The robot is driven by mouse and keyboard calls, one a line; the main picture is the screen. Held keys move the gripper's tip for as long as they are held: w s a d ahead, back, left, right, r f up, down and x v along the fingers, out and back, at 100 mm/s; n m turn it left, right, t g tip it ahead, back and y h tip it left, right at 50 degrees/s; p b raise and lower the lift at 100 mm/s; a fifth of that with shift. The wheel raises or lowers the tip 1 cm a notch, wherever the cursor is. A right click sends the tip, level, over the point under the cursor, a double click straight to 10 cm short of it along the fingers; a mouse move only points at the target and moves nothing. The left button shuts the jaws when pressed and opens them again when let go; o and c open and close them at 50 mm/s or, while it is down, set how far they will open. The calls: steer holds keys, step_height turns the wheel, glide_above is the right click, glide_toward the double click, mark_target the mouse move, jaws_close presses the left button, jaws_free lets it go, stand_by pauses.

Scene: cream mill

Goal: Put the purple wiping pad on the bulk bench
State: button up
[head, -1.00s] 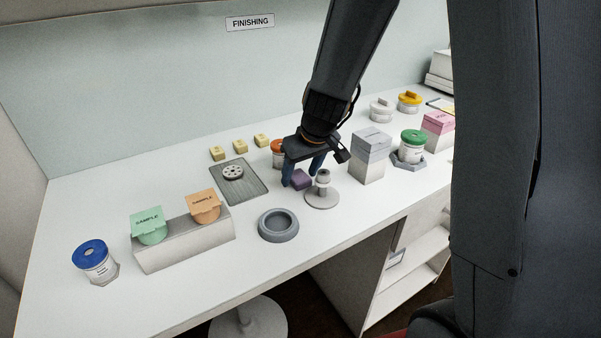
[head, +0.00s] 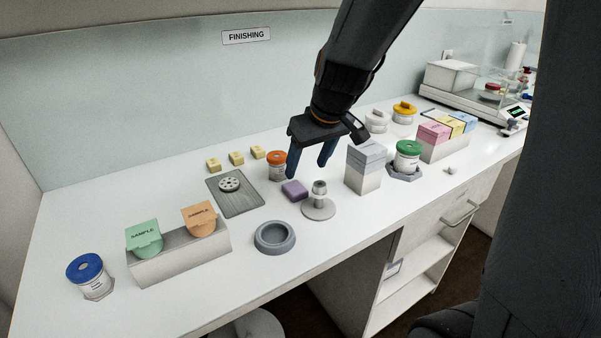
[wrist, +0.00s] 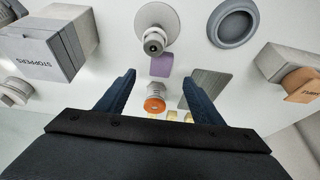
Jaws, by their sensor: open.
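The purple wiping pad (head: 294,191) lies flat on the white bench (head: 180,305), just left of a small grey post on a round base (head: 318,207). The pad also shows in the wrist view (wrist: 161,66), beyond my fingertips. My gripper (head: 308,170) is open and empty, raised above the pad and apart from it. A sign reading FINISHING (head: 246,37) hangs on the wall behind this bench. I see no label naming a bulk bench.
An orange-lidded jar (head: 277,166) stands close behind the pad. A grey ring dish (head: 275,238) lies in front, and a grey stoppers box (head: 365,167) stands to the right. Left are a dark mat (head: 238,203) and a sample stand (head: 180,262).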

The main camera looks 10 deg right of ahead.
mark_target(298, 191)
steer(key=shift+s+x, duration=0.15)
steer(key=shift+x, duration=2.3)
steer(key=shift+s+x, duration=0.2)
steer(key=shift+x, duration=2.25)
steer(key=c, duration=1.2)
